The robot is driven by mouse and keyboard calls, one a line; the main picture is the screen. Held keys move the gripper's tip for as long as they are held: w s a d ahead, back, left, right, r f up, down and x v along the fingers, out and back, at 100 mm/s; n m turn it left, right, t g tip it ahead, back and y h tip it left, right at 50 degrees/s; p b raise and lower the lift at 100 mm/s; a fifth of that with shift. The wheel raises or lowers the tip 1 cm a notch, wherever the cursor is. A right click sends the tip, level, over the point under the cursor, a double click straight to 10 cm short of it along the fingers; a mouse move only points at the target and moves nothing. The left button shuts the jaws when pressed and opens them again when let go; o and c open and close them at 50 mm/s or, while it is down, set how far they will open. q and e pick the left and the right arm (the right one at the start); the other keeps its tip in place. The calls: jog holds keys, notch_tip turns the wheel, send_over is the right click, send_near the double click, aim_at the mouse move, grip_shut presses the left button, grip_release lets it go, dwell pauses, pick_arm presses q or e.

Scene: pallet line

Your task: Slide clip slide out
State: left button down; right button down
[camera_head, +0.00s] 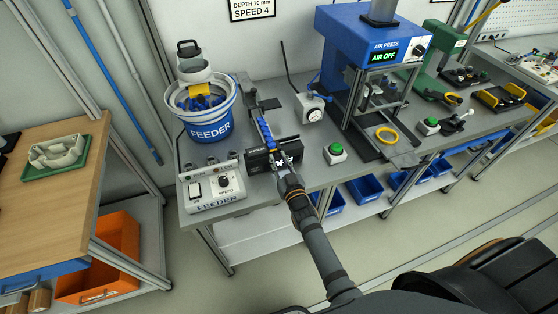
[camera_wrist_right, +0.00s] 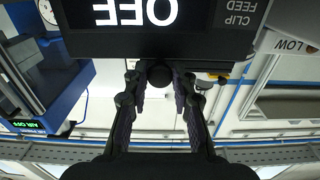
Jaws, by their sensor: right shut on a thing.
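The black clip feed box (camera_head: 258,162) stands on the bench beside the feeder, with a rail of blue clips (camera_head: 265,130) running back behind it. In the right wrist view the box front (camera_wrist_right: 215,42) fills the top, with "OFF" and "CLIP FEED" upside down. My right gripper (camera_head: 284,172) reaches the front of the box. In the wrist view my right gripper (camera_wrist_right: 159,84) has its two fingers closed around a round dark knob (camera_wrist_right: 159,73) at the box's edge. How far the slide stands out is hidden behind the gripper. My left gripper is not in view.
The blue and white feeder bowl (camera_head: 208,125) and its grey control box (camera_head: 214,188) stand to the left. A green button box (camera_head: 335,153) is close on the right, with the blue air press (camera_head: 365,45) beyond. Blue bins (camera_head: 364,189) sit under the bench.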

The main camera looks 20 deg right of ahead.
jog(key=d, duration=0.7)
jog(key=shift+w+d, duration=0.15)
jog(key=shift+d, duration=0.2)
jog(key=shift+a, duration=0.1)
jog(key=c, duration=1.4)
grip_release()
jog(key=o, duration=0.3)
jog(key=shift+d, duration=0.3)
jog(key=shift+a, duration=0.1)
jog(key=s, duration=1.2)
jog(key=shift+d, duration=0.25)
